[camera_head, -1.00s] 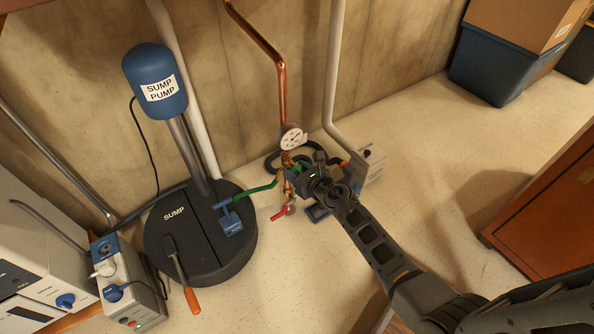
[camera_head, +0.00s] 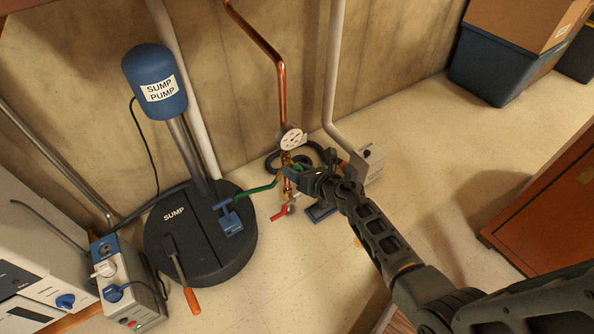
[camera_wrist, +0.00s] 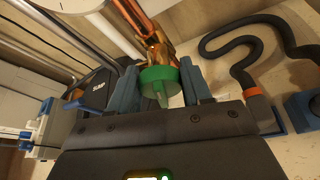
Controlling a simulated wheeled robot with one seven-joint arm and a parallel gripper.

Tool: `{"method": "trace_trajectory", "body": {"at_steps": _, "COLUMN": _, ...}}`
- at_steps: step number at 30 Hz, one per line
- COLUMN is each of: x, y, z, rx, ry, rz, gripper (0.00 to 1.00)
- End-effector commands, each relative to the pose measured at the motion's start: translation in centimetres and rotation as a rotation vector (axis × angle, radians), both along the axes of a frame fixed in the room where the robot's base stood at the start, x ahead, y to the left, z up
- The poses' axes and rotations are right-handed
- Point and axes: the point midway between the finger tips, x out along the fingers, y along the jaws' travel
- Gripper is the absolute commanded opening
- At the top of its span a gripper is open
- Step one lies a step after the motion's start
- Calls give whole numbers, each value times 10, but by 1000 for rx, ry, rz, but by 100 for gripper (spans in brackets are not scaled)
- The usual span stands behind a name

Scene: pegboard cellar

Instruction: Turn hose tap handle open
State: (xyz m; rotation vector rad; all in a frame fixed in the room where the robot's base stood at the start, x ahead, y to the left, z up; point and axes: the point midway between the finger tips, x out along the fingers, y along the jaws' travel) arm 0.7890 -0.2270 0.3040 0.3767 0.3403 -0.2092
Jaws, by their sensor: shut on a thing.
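The hose tap handle is a green round wheel with a paler raised bar, seen in the wrist view (camera_wrist: 160,76) between my two blue fingers. My gripper (camera_wrist: 160,88) is shut on it, with a finger on each side. In the head view my gripper (camera_head: 298,172) reaches the copper pipe below the gauge from the right, and only a little green of the handle shows there. The brass tap body (camera_wrist: 154,52) lies just beyond the handle in the wrist view. Its lower part is hidden by the handle and my gripper.
A green lever (camera_head: 256,191) and a red lever (camera_head: 279,216) stick out left of the pipe. The round gauge (camera_head: 292,139) sits above. The black sump lid (camera_head: 200,250) and pump stand left. A dark coiled hose (camera_wrist: 243,42) and grey box (camera_head: 371,164) are close behind.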

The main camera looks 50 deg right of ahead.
Motion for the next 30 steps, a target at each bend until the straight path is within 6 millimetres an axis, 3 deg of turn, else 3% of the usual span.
{"method": "trace_trajectory", "body": {"at_steps": 30, "x": -1, "y": -4, "z": -6, "rx": 917, "ry": -265, "rz": -1, "gripper": 18}}
